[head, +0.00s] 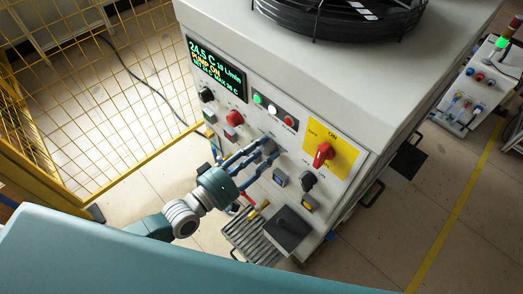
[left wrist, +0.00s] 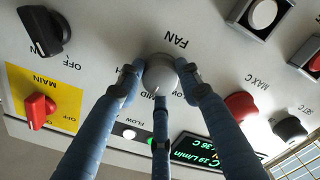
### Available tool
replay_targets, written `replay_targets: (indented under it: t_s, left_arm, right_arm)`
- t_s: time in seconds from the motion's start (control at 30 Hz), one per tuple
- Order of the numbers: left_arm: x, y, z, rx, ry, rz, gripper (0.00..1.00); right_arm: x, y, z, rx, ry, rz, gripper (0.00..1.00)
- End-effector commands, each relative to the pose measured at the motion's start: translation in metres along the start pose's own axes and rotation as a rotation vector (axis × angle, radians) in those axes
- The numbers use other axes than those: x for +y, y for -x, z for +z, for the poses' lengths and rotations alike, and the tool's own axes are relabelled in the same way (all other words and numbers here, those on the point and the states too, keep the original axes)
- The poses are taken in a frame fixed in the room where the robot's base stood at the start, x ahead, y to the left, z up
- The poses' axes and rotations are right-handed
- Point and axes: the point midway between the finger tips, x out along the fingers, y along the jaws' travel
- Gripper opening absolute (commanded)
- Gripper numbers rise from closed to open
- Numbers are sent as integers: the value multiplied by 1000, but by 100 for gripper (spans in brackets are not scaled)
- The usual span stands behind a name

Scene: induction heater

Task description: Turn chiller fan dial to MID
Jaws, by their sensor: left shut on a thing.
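The chiller fan dial (left wrist: 160,75) is a round grey knob under the word FAN in the left wrist view. In the head view the dial (head: 268,146) is on the middle of the chiller's front panel, partly covered by my fingers. My left gripper (head: 258,153) reaches it from the lower left. In the left wrist view my left gripper (left wrist: 159,88) is shut on the dial, with blue-grey fingers at its left, right and lower sides. The fingers hide part of the position lettering, and I cannot clearly tell where the dial points. My right gripper is not in view.
A red main switch on a yellow plate (head: 333,150), a black knob (head: 307,181), a red knob (head: 234,118) and another black knob (head: 207,94) stick out around the dial. A lit display (head: 215,68) is at the upper left. A yellow mesh fence (head: 90,100) stands left.

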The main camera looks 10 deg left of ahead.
Motion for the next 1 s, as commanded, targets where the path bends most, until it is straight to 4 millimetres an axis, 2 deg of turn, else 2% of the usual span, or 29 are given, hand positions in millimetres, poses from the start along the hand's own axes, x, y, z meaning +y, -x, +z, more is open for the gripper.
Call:
replay_targets:
  t_s: [0.03, 0.7, 0.73, 0.8, 1.0]
  left_arm:
    - [-2, 1, 6, -13, 18, -7, 9]
    - [-2, 1, 7, -13, 74, -7, 9]
    - [-2, 1, 7, -13, 74, -7, 41]
    - [-2, 1, 7, -12, 74, -7, 54]
    - [-1, 1, 4, -7, 72, -3, 54]
  right_arm:
    - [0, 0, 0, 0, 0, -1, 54]
    - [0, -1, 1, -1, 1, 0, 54]
    - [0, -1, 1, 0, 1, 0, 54]
    - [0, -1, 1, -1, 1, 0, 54]
    - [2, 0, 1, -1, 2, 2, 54]
